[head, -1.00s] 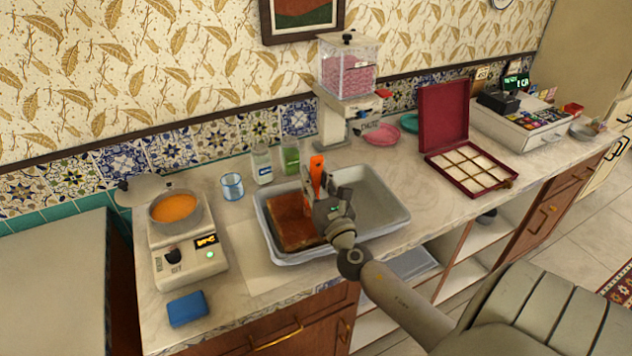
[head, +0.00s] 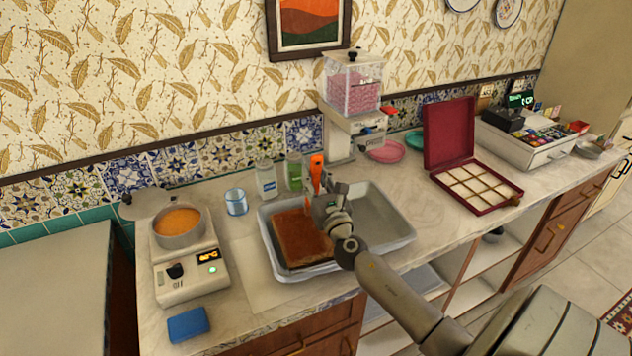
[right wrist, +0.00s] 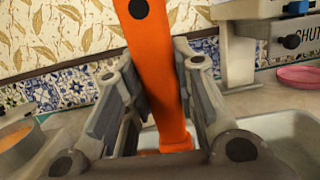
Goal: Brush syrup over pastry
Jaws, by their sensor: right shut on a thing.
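A brown slab of pastry (head: 297,238) lies in the left part of a grey metal tray (head: 385,232) on the counter. My right gripper (head: 322,198) is shut on an orange-handled brush (head: 316,172), held upright over the pastry's right side. In the right wrist view the orange handle (right wrist: 158,80) stands between the two fingers. The brush's lower end is hidden, so I cannot tell whether it touches the pastry. A pan of orange syrup (head: 178,224) sits on a white heating unit (head: 188,272) at the left. My left gripper is not in view.
A glass cup (head: 236,201), a white-labelled bottle (head: 266,180) and a green bottle (head: 294,172) stand behind the tray. A blue sponge (head: 187,324) lies at the front left. A dispenser (head: 350,95) and an open red box (head: 470,188) stand to the right.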

